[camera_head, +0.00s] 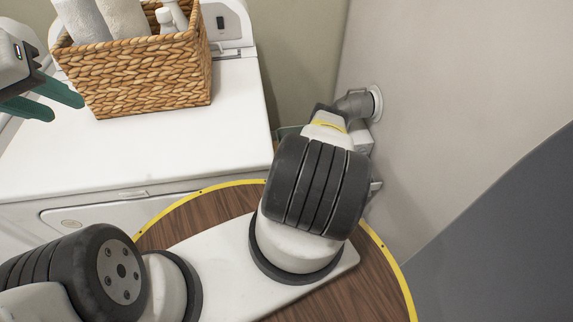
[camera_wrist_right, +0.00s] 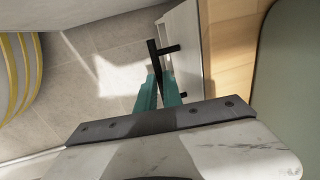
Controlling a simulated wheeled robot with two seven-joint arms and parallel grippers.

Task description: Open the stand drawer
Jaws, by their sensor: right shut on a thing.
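The stand drawer (camera_wrist_right: 186,38) shows its white front in the right wrist view. Its black bar handle (camera_wrist_right: 153,53) stands off the front on short posts. My right gripper (camera_wrist_right: 159,84) has its teal fingers on both sides of the handle's near part and is shut on it. The fingers hide part of the bar. I cannot tell from this angle whether there is a gap at the drawer's edge. The stand is not clearly seen in the head view, where my right arm blocks that area. My left gripper (camera_head: 45,103) is open and empty at the upper left, with its green fingers apart.
A white washing machine (camera_head: 130,150) carries a wicker basket (camera_head: 145,75) with rolled towels and bottles.

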